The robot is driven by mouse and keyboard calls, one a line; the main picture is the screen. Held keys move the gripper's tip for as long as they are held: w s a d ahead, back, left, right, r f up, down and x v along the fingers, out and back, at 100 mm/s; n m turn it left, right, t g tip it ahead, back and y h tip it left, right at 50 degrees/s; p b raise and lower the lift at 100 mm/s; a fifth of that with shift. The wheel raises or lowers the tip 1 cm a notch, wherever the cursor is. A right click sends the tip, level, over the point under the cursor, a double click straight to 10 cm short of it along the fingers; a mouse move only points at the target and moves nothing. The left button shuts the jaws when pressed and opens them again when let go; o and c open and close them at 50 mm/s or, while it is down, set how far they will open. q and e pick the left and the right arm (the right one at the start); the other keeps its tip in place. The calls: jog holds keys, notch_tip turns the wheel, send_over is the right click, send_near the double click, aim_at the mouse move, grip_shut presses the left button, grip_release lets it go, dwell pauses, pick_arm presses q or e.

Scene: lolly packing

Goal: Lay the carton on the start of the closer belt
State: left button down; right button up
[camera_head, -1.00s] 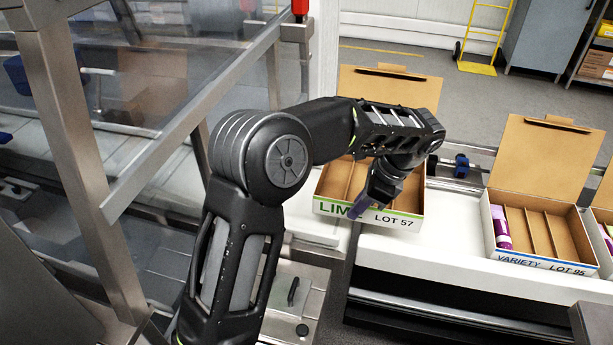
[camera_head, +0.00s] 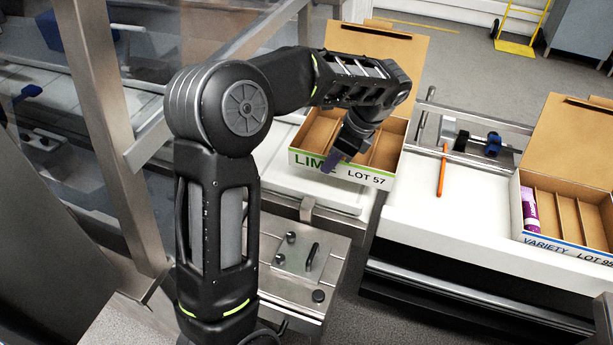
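The open carton (camera_head: 376,180), marked LIME and LOT 57, has its brown lid raised at the back. Its visible compartments look empty. It is level over the right end of a white belt surface (camera_head: 285,187), which looks like the closer belt; I cannot tell whether it touches it. My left gripper (camera_head: 334,160) reaches down from above to the carton's front wall. Its purple fingertips straddle that wall near the word LIME and look shut on it. My forearm hides part of the carton and its lid. My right gripper is not in view.
A second open carton, VARIETY LOT 95 (camera_head: 565,245), stands on the white table (camera_head: 430,215) at right with a purple tube (camera_head: 529,209) in it. An orange stick (camera_head: 442,171) lies on the table. A metal frame post (camera_head: 105,120) stands at left.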

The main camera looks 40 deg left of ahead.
aim_at(305, 167)
pick_arm(q)
jog(key=a, duration=0.2)
jog(key=s+a, duration=0.1)
jog(key=a, duration=0.2)
jog(key=shift+s+a+r+p, duration=0.15)
jog(key=shift+s+a+p, duration=0.15)
jog(key=shift+s+p, duration=0.1)
notch_tip(305, 167, down, 3)
jog(key=shift+f, duration=0.35)
jog(key=shift+f, duration=1.75)
jog(key=shift+f, duration=0.1)
jog(key=c, duration=2.1)
grip_release()
jog(key=o, duration=0.4)
